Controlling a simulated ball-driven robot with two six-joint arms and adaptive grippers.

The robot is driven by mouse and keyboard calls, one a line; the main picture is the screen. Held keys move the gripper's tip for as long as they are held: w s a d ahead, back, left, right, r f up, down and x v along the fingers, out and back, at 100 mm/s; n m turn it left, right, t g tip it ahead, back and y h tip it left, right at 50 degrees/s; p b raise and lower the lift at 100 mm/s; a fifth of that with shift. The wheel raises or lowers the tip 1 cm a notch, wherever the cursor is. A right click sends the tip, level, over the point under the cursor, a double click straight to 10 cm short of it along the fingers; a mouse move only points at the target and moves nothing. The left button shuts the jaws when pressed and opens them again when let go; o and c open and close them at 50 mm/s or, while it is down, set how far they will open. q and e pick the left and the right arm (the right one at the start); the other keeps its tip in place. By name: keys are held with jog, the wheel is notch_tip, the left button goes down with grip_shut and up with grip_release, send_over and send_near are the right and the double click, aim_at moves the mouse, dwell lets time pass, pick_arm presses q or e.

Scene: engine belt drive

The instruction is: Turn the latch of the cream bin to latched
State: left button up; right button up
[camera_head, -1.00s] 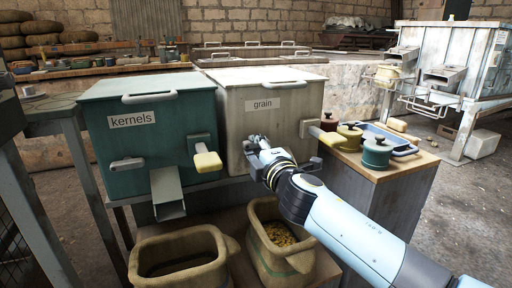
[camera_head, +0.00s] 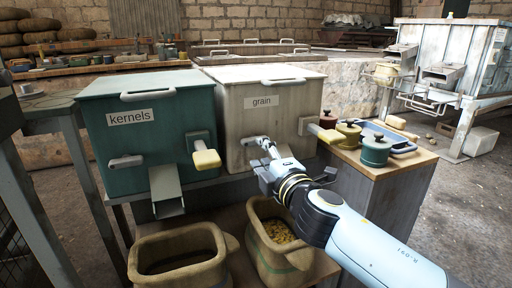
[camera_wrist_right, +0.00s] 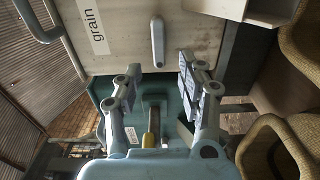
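The cream bin (camera_head: 235,105), labelled "grain", stands right of the green bin in the head view. Its latch (camera_head: 250,141) is a small grey handle on the front, lying about level. In the right wrist view the latch (camera_wrist_right: 157,40) runs parallel to the label text, beyond the fingertips. My right gripper (camera_head: 283,168) is in front of the bin, just right of and below the latch. In its wrist view the right gripper (camera_wrist_right: 158,75) is open and empty, with its fingers apart and the latch centred past the gap, not touched. My left gripper is not in view.
The green "kernels" bin (camera_head: 140,140) has its own grey latch and a chute (camera_head: 166,190). Yellow-handled levers (camera_head: 206,159) (camera_head: 327,135) jut from both bins. Jars (camera_head: 376,150) stand on the side cabinet at right. Two open tubs (camera_head: 165,235) (camera_head: 262,250) sit below.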

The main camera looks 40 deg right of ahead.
jog(key=v, duration=0.6)
jog(key=shift+s, duration=0.25)
